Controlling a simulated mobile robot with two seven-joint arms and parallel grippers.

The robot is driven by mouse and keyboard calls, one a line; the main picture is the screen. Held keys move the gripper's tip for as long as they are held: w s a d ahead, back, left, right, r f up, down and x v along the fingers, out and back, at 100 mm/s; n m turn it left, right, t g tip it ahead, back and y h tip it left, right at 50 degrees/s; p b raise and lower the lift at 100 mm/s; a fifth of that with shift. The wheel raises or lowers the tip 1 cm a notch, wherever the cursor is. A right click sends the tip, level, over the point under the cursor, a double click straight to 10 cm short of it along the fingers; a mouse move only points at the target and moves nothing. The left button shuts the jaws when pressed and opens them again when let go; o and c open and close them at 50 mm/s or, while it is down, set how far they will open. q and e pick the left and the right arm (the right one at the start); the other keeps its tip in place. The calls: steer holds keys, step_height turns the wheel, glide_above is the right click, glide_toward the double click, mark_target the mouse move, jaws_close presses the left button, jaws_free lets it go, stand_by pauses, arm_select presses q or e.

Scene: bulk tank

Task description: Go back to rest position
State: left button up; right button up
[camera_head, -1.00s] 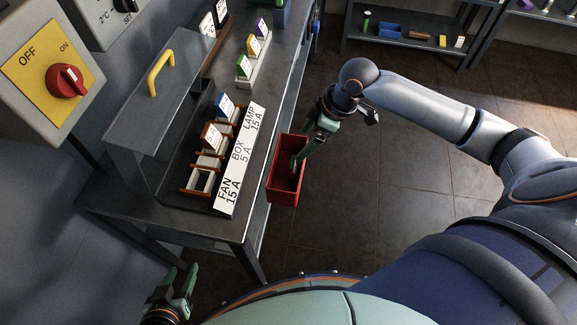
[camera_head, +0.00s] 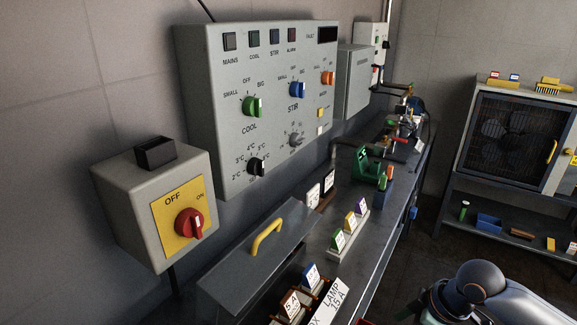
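My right arm (camera_head: 485,288) comes in at the bottom right corner of the head view. Only the top of its wrist and a dark green part of the gripper show at the bottom edge; the fingertips are cut off by the frame, so I cannot see whether it is open or what it holds. My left gripper is outside the frame. A thin red strip at the bottom edge, left of the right wrist, may be the red bin's rim.
The metal bench (camera_head: 372,243) carries a fuse box with its lid (camera_head: 255,262) raised and a rack of coloured fuses (camera_head: 349,229). A control panel (camera_head: 215,120) and a switch box (camera_head: 150,215) are on the left wall. A shelf unit (camera_head: 510,165) stands right; floor between is open.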

steer(key=s+a+f+m+t+y+p, duration=0.1)
steer(key=s+a+f+m+t+p, duration=0.25)
steer(key=a+f+p, duration=0.4)
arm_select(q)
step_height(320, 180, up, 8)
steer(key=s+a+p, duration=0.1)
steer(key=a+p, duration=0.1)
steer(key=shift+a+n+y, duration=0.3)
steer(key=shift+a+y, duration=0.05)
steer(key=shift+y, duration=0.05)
arm_select(e)
steer(key=s+m+t+h, duration=0.2)
steer(key=s+m, duration=0.3)
steer(key=s, duration=0.5)
steer(key=shift+s+a+f+t, duration=0.15)
steer(key=shift+a+f+t, duration=0.15)
steer(key=shift+t, duration=0.15)
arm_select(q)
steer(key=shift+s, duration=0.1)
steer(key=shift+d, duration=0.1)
